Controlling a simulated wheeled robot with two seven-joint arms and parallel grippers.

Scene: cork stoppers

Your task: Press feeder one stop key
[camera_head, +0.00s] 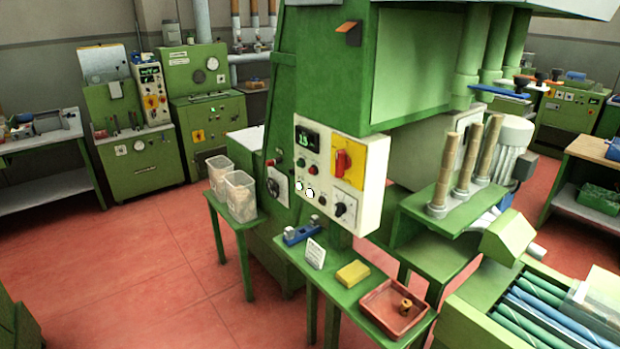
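A pale control box (366,194) is on the green machine in the middle. It has a dark display (307,139) with lit green digits, a green button (301,162) and a red button (312,170). A red rotary switch (342,162) sits on a yellow plate, and a black dial knob (342,209) is below it. Small round white fittings (309,193) lie along the box's lower left. Key labels are too small to read, so I cannot tell which is the feeder one stop key. Neither of my grippers is in view.
A green table (335,291) in front holds a red tray (386,322), a yellow block (352,273), a white card (315,254) and a blue fixture (301,235). Clear bins (240,197) stand left. Other green machines (140,150) stand behind. Red floor (150,260) is clear at left.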

